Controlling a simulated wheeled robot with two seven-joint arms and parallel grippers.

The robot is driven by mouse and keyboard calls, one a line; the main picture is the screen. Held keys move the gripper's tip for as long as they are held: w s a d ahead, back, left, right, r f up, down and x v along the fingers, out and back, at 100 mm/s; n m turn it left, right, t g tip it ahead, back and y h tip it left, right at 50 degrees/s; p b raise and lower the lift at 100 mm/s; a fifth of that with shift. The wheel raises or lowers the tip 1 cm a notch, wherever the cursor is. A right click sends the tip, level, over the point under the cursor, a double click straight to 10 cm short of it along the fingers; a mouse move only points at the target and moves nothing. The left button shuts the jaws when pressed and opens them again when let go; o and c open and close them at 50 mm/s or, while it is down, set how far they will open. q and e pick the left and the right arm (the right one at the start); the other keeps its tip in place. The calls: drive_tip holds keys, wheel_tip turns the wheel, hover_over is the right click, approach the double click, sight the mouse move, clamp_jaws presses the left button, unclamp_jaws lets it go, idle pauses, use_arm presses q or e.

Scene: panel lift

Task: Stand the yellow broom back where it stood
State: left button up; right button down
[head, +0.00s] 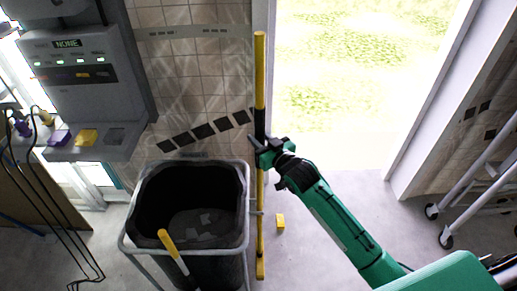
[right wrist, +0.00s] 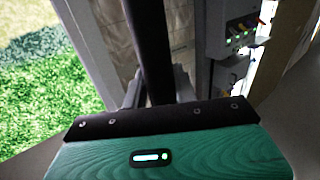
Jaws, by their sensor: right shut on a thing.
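The yellow broom (head: 260,75) stands close to upright, with a black stretch in the middle of its stick. It is just right of the dark bin, before the tiled wall's edge by the doorway. My right gripper (head: 264,151) is shut on the black stretch. In the right wrist view the dark stick (right wrist: 148,45) runs up between the fingers. The broom's lower end shows near the floor; I cannot tell if it touches. My left gripper is not in view.
A dark bin (head: 243,262) in a grey frame stands left of the broom, with another yellow-tipped stick (head: 168,243) by it. A small yellow block (head: 280,221) lies on the floor. A grey machine (head: 75,50) is at left, a wheeled metal frame (head: 478,185) at right.

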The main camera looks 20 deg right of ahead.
wheel_tip(320, 180, down, 4)
drive_tip(key=shift+f+p, duration=0.1)
drive_tip(key=shift+p, duration=0.55)
drive_tip(key=shift+a+f+p, duration=0.1)
drive_tip(key=shift+a+p, duration=0.05)
drive_tip(key=shift+p, duration=0.15)
drive_tip(key=shift+a+f, duration=0.1)
drive_tip(key=shift+f, duration=0.1)
drive_tip(key=shift+f, duration=0.15)
drive_tip(key=c, duration=1.1)
unclamp_jaws()
